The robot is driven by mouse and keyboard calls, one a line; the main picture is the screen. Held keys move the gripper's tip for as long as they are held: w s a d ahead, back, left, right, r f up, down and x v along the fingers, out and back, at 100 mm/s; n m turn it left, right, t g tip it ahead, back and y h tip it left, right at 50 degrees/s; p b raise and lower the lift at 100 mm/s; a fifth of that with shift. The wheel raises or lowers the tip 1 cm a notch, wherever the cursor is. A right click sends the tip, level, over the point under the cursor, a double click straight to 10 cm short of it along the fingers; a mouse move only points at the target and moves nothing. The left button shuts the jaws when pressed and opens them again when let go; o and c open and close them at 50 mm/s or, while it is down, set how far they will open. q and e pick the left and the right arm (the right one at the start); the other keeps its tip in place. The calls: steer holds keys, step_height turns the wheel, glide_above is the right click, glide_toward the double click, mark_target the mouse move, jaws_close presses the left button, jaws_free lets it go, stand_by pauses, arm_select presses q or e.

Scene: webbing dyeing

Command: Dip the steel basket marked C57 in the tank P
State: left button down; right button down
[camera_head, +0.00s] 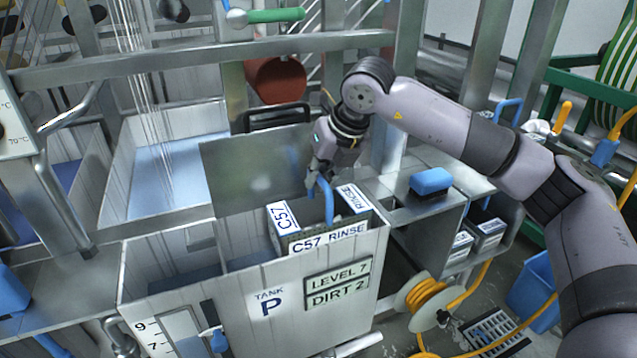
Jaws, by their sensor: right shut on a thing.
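Tank P (236,306) is a pale metal tank in the lower middle, marked TANK P, with LEVEL 7 and DIRT 2 plates on its front. The steel basket marked C57 (284,215) is at the tank's right part, with white C57 and RINSE labels at its top and a blue handle (326,201). Its lower part is hidden behind the tank's front wall, so its depth in the liquid cannot be told. My right gripper (321,178) is above the basket, pointing down, shut on the blue handle. My left gripper is not in view.
A grey panel (245,170) stands upright behind the basket. A blue-liquid tank (170,175) lies behind left. A blue block (432,181) sits on the metal ledge at right. A yellow hose reel (424,297) and floor grate (490,330) are at lower right. A steel rail (150,65) crosses behind.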

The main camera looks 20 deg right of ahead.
step_height(320, 180, up, 9)
steer(key=p, duration=0.4)
steer(key=shift+f+p, duration=0.1)
steer(key=shift+p, duration=0.25)
steer(key=shift+f, duration=0.1)
